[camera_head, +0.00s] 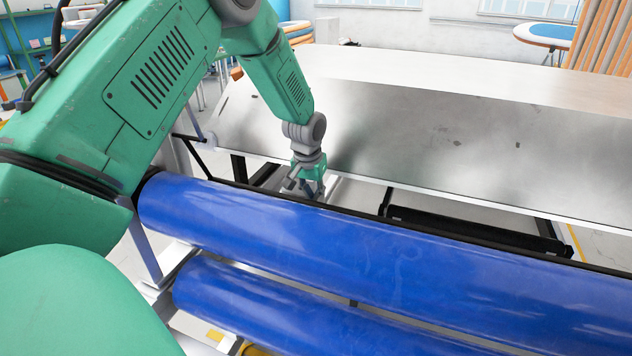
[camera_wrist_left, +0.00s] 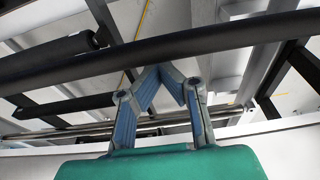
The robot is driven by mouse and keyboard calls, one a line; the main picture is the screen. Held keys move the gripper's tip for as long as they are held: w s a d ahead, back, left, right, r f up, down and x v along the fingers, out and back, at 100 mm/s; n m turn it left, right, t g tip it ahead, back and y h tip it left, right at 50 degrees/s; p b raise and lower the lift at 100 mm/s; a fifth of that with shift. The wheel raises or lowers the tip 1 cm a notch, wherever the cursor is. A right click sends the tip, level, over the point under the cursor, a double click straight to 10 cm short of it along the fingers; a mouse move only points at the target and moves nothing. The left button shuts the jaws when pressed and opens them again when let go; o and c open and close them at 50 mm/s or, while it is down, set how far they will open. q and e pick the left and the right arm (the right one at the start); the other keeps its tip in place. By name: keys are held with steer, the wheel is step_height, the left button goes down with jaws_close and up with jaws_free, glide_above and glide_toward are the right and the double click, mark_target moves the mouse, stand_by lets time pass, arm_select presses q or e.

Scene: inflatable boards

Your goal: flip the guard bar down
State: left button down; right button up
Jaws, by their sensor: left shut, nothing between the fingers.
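A long black bar (camera_head: 423,226), which looks like the guard bar, runs along the far side of the blue rolls. It also crosses the left wrist view (camera_wrist_left: 75,67) from side to side. My left gripper (camera_head: 312,194) points down at the bar, near its left part. In the left wrist view its blue-grey fingers (camera_wrist_left: 163,68) come together at the tips and hold nothing. The tips meet the bar's lower edge in that view; I cannot tell whether they touch it. My right gripper does not show.
Two long blue rolls (camera_head: 360,255) lie in front of the bar. A wide metal table (camera_head: 440,140) stands behind it, with a dark roller (camera_head: 470,228) below its near edge. A gap with frame parts lies between the table and the rolls.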

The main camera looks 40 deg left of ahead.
arm_select(q)
steer(key=shift+s+d+f, duration=0.1)
steer(key=shift+s, duration=0.1)
stand_by(0.4)
steer(key=v, duration=1.1)
steer(key=shift+r, duration=0.4)
steer(key=shift+w, duration=0.2)
